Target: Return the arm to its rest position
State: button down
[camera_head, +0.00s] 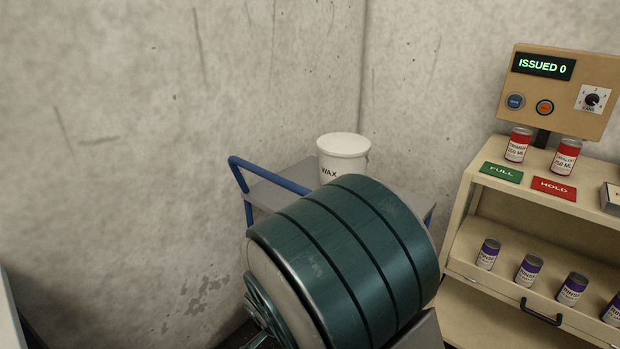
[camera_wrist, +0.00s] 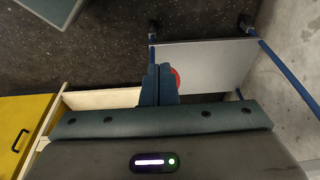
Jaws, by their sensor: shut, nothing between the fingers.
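My gripper (camera_wrist: 164,72) shows in the wrist view with its two dark fingers pressed together and nothing between them. The fingers reach over the grey top of a blue-framed trolley (camera_wrist: 205,60). The edge of a round red thing (camera_wrist: 176,77) shows beside the fingers; the rest of it is hidden. In the head view a large teal banded part of my own arm fills the lower middle and covers much of the trolley (camera_head: 283,188). The gripper cannot be seen in that view.
A white WAX tub (camera_head: 343,158) stands on the trolley near the concrete walls. At right is a beige cabinet (camera_head: 500,315) with red-and-white cans (camera_head: 518,145), purple-labelled cans (camera_head: 529,270) and an "ISSUED 0" panel (camera_head: 543,67). A yellow front (camera_wrist: 14,125) and dark floor (camera_wrist: 105,50) show in the wrist view.

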jog(key=s+d+r+n+p, duration=0.2)
jog(key=d+r, duration=0.4)
jog(key=r, duration=0.4)
jog(key=s+d+r+n+y+p, duration=0.1)
jog(key=s+d+r+n+p, duration=0.2)
jog(key=d+r+p, duration=0.3)
jog(key=s+d+r+n+p, duration=0.2)
jog(key=d+r, duration=0.6)
jog(key=r, duration=0.6)
jog(key=shift+s+t+y+p, duration=0.3)
jog(key=shift+s+p, duration=0.55)
jog(key=shift+p, duration=0.25)
jog(key=shift+r, duration=0.1)
